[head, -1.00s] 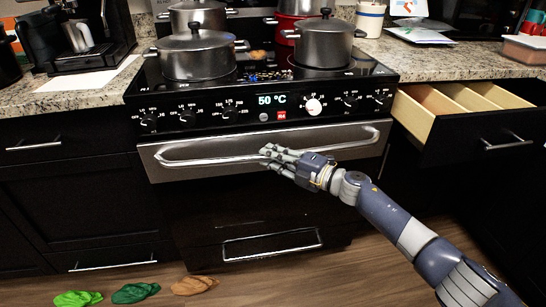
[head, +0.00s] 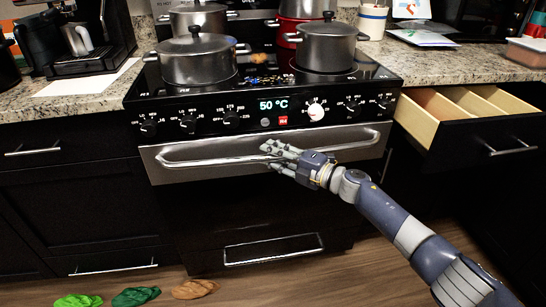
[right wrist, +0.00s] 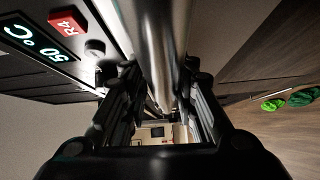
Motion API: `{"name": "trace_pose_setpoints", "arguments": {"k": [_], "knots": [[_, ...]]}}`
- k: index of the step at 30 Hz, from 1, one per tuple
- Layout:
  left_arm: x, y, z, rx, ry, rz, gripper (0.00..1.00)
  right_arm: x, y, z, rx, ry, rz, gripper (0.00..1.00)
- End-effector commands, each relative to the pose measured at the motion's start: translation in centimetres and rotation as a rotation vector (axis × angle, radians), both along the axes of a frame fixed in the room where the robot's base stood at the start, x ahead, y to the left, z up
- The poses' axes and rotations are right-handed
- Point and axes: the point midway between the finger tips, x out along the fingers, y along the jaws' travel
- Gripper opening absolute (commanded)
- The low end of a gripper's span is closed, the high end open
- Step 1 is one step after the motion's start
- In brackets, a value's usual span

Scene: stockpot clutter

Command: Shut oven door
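The oven door is part of the black range and has a steel upper panel (head: 215,170) with a long bar handle (head: 215,160). The door front looks close to upright; I cannot tell whether a small gap stays at its top. My right gripper (head: 271,152) is at the right half of the handle, reaching in from the lower right. In the right wrist view the handle (right wrist: 162,45) runs between the two spread fingers (right wrist: 160,85), with gaps visible beside it. The exact finger contact is unclear. My left gripper is out of view.
An open drawer (head: 440,130) juts out right of the oven, near my right arm. Several pots, including a front left pot (head: 197,62), stand on the cooktop. Green and brown leaf-like items (head: 135,296) lie on the floor at lower left.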

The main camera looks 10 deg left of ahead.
Motion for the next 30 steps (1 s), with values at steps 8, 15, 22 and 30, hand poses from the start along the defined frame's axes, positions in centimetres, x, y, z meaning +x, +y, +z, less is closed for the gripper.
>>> {"name": "trace_pose_setpoints", "arguments": {"k": [8, 15, 22, 30], "knots": [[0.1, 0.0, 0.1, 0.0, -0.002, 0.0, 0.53, -0.2, 0.1, -0.1, -0.002, 0.0, 0.006, 0.38], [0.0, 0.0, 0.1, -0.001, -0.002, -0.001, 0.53, -0.6, -0.8, -0.3, -0.004, 0.001, 0.006, 0.38], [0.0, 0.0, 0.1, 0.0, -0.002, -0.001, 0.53, -2.2, -4.1, -0.3, -0.005, 0.001, 0.005, 0.38], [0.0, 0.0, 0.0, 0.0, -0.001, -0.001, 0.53, -4.5, -8.4, -0.1, -0.003, 0.002, 0.005, 0.38]]}}
